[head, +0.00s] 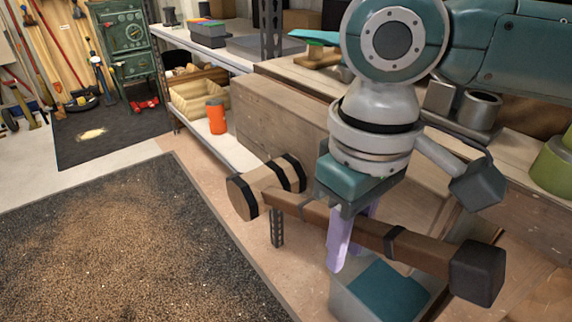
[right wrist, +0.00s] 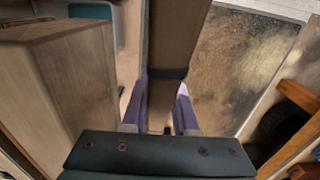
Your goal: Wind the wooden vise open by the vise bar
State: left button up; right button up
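The wooden vise bar (head: 420,248) is a long brown rod with dark bands and a black end knob (head: 478,273). It slants down to the right from the round wooden screw hub (head: 243,194), which has black bands. The vise's large wooden jaw block (head: 275,112) is behind it. My right gripper (head: 352,238) has its purple fingers on either side of the bar, and they look closed on it. In the right wrist view the bar (right wrist: 176,40) runs between the fingers (right wrist: 163,105). My left gripper is not in view.
A workbench with metal cups (head: 478,110) and a green container (head: 556,165) stands at the right. A shelf at the back holds an orange cup (head: 216,116). A speckled dark mat (head: 120,240) lies on the open floor at the left.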

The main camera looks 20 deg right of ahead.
grip_shut()
dwell(0.9)
